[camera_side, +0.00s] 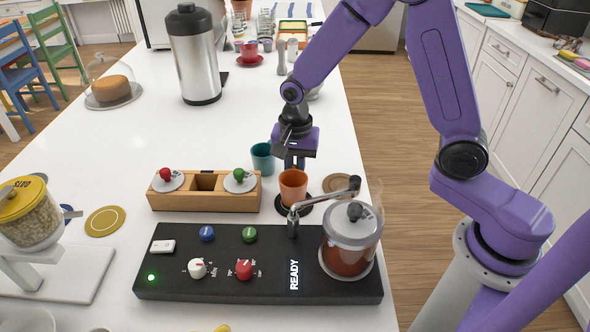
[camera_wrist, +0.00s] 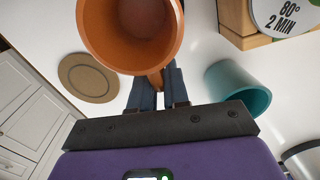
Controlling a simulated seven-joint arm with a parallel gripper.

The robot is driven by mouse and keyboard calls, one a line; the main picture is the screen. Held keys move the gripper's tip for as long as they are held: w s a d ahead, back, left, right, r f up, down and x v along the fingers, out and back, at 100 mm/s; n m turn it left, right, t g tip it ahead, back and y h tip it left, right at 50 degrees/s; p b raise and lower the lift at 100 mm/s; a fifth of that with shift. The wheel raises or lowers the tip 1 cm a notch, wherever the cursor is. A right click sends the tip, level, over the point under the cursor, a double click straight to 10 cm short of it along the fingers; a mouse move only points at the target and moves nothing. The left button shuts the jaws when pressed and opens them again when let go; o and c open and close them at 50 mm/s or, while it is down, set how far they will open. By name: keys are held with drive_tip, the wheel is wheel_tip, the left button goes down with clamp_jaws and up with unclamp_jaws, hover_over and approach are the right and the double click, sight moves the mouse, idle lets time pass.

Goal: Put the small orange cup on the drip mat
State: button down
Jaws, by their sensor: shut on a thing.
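The small orange cup (camera_side: 292,189) is upright over the black round drip mat (camera_side: 307,208) behind the black machine. Its base overlaps the mat, but I cannot tell whether it touches or hovers just above. In the wrist view the orange cup (camera_wrist: 92,40) is seen from above, its dark inside showing and its handle toward my fingers. My gripper (camera_side: 295,163) is behind the cup. In the wrist view my gripper (camera_wrist: 160,85) is shut on the cup's handle. The drip mat is hidden in the wrist view.
A teal cup (camera_side: 262,159) stands close behind left. A wooden holder (camera_side: 206,199) with two lidded places is left. A brown coaster (camera_side: 338,183) lies right; a yellow coaster (camera_side: 105,221) lies far left.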

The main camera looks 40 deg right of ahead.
drive_tip(key=shift+f, duration=0.3)
drive_tip(key=c, duration=1.1)
unclamp_jaws()
wheel_tip(320, 180, up, 12)
drive_tip(key=shift+s+r, duration=0.1)
drive_tip(key=shift+r, duration=0.05)
